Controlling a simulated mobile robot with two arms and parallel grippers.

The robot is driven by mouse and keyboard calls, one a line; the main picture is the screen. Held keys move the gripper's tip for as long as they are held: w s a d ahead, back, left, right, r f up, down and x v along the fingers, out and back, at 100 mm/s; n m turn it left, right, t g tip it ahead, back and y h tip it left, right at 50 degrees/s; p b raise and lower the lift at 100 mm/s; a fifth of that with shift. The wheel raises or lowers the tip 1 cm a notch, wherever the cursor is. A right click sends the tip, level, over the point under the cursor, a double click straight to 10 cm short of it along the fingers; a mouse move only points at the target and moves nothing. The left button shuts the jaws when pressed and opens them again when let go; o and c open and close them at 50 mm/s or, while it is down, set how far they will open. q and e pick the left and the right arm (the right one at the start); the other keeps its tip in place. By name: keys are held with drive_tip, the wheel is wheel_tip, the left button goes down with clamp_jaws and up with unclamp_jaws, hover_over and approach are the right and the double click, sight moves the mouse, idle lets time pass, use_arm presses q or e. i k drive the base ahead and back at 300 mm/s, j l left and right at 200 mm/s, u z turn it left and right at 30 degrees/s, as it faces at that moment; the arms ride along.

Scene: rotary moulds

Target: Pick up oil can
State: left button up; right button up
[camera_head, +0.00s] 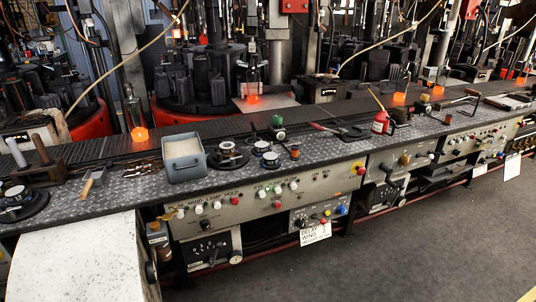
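A small red oil can (380,122) with a white label and a thin yellowish spout tilted up to the left stands upright on the metal bench top (330,151), right of the middle of the head view. Dark tools lie close on both sides of it. Neither of my grippers shows in this view, and nothing is touching the can from my side.
A grey metal box (184,158) stands at the bench's left part. Round dark gauges (228,155) lie beside it. A control panel (270,196) with knobs faces the front. Glowing orange pieces (139,134) stand behind. The grey floor (420,240) at front right is clear.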

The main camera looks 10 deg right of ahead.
sight(381, 119)
drive_tip(key=i+l+z, duration=0.1)
drive_tip(key=i+l, duration=0.25)
drive_tip(key=i+l+z, duration=0.1)
drive_tip(key=i+l, duration=0.15)
drive_tip(key=i, duration=0.25)
drive_tip(key=i+l+z, duration=0.1)
drive_tip(key=i+l, duration=0.2)
drive_tip(key=i, duration=0.2)
